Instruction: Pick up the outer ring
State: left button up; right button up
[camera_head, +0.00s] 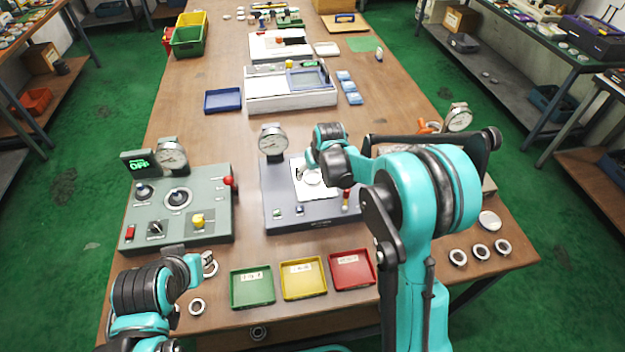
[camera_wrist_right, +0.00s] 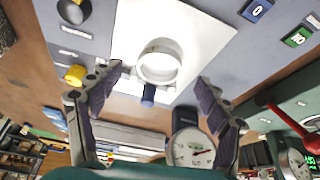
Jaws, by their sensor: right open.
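A silvery ring (camera_wrist_right: 160,62), which looks like the outer ring, sits on the white plate of the grey-blue gauge device in the right wrist view. In the head view the ring (camera_head: 312,178) is partly covered by my right arm. My right gripper (camera_wrist_right: 160,80) is open, its two fingers apart on either side of the ring in the picture. The fingers do not visibly touch it. My left gripper (camera_head: 194,268) is low at the left, near a small ring (camera_head: 209,266); its fingers are too unclear to judge.
Green (camera_head: 252,287), yellow (camera_head: 303,279) and red (camera_head: 352,270) trays line the table front. A dial gauge (camera_head: 272,140) stands behind the device. A green control box (camera_head: 180,205) is at left. Several rings (camera_head: 480,251) lie at right, another (camera_head: 196,306) at front left.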

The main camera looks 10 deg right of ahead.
aim_at(312, 177)
jog(key=x, duration=0.2)
jog(key=shift+w+f, duration=0.15)
jog(key=shift+f, duration=0.15)
jog(key=shift+r, duration=0.1)
jog(key=c, duration=1.3)
